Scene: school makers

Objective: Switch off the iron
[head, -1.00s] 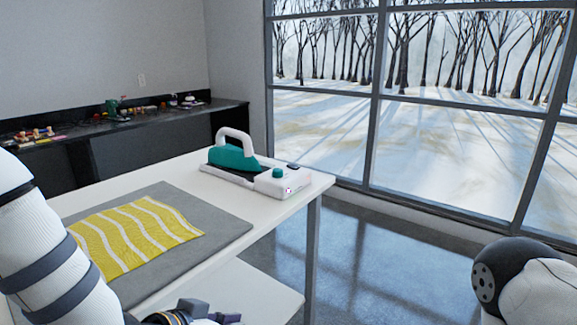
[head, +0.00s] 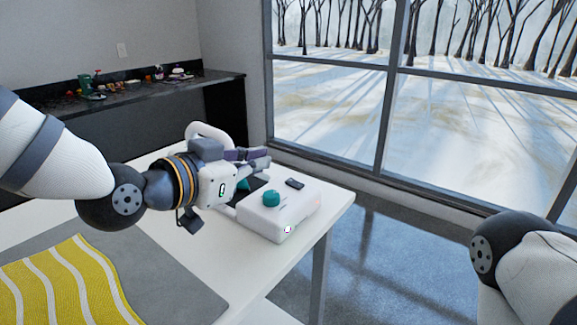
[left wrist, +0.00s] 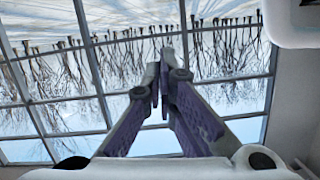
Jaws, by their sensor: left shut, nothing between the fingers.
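The iron's white base (head: 262,222) stands on the white table near its right edge. It has a teal round knob (head: 271,197), a dark oblong button (head: 295,183) and a small purple mark (head: 288,229) on its front. The iron is mostly hidden behind my left gripper; its white handle (head: 208,129) shows above. My left gripper (head: 263,160) is shut and empty, pointing right, above the base and behind the knob in the picture. Its closed fingers also show in the left wrist view (left wrist: 160,82). I cannot tell whether it touches anything. My right gripper is out of view.
A yellow striped cloth (head: 65,280) lies on a grey mat (head: 185,293) on the white table (head: 333,207). A dark counter (head: 140,94) with small objects stands at the back left. A large window fills the right. The floor right of the table is clear.

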